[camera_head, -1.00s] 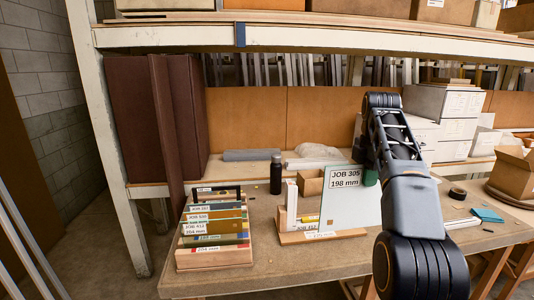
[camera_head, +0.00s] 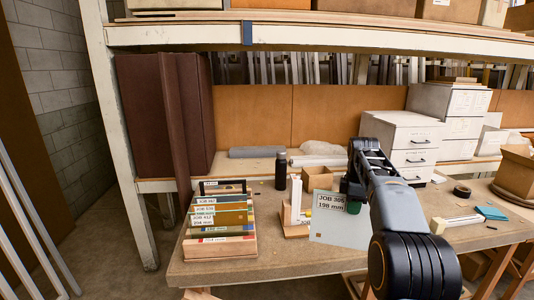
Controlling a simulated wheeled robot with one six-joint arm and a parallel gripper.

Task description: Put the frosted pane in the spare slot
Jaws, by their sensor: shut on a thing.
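The frosted pane (camera_head: 335,233) is a pale grey-green sheet with a label reading JOB 305, 198 mm. My gripper (camera_head: 353,205) is shut on its upper right edge. My arm hides part of the pane's right side. A wooden slotted rack (camera_head: 222,249) stands to the left, holding several upright labelled sheets (camera_head: 216,212) in different colours. I cannot tell from here which of its slots is empty.
A black bottle (camera_head: 281,171) stands behind, between rack and stand. An open cardboard box (camera_head: 317,178) and white drawer units (camera_head: 402,145) are at the back. Tape (camera_head: 462,192) and a teal cloth (camera_head: 491,212) lie right. Bench (camera_head: 275,268) in front of the rack is clear.

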